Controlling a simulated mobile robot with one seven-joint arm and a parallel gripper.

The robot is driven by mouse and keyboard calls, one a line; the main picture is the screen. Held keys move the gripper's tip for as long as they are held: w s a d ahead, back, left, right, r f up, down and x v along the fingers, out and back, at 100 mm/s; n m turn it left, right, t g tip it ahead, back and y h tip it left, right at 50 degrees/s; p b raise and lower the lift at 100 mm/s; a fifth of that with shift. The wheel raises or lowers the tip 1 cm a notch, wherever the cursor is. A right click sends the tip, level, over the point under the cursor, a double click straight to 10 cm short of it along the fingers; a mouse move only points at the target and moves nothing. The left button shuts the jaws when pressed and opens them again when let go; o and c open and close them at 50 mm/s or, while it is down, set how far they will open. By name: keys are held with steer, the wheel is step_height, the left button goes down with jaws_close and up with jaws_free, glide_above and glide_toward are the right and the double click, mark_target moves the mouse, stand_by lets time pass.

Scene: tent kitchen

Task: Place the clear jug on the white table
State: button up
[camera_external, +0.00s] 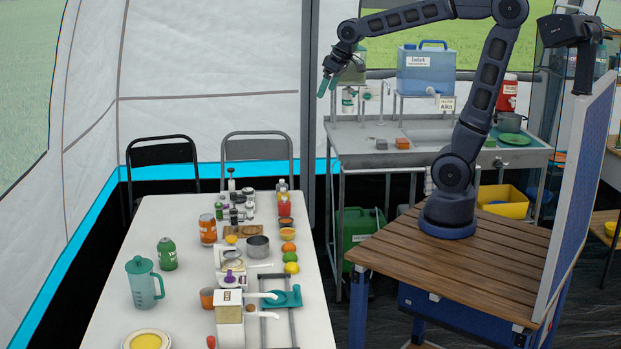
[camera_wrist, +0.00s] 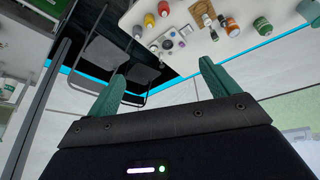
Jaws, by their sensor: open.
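The white table (camera_external: 180,235) stands at the lower left, crowded with items; it also shows at the top of the wrist view (camera_wrist: 195,45). A teal, see-through jug (camera_external: 144,283) with a lid and side handle stands upright on its left side. A bluish see-through container (camera_external: 426,70) with a handle and label sits on a rack above the sink counter. I cannot tell which of these is the clear jug. My gripper (camera_external: 327,87) is open with teal fingers, raised left of that container and away from the table. In the wrist view my gripper (camera_wrist: 160,78) has nothing between its fingers.
Two folding chairs (camera_external: 258,150) stand behind the table. The sink counter (camera_external: 350,140) holds small blocks and a green plate (camera_external: 515,138). The table's right half is crowded with bottles, fruit and pots; some bare room shows on its left side.

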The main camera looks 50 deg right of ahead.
steer(key=s+d+f+m, duration=0.1)
steer(key=s+d+f, duration=0.1)
steer(key=s+d, duration=0.4)
steer(key=s+d+f+m+h, duration=0.1)
steer(key=s+d+f+m, duration=0.1)
steer(key=s+d, duration=0.4)
steer(key=s+f, duration=0.1)
steer(key=s, duration=0.4)
steer(key=shift+s+d+m, duration=0.3)
steer(key=shift+s+d, duration=0.05)
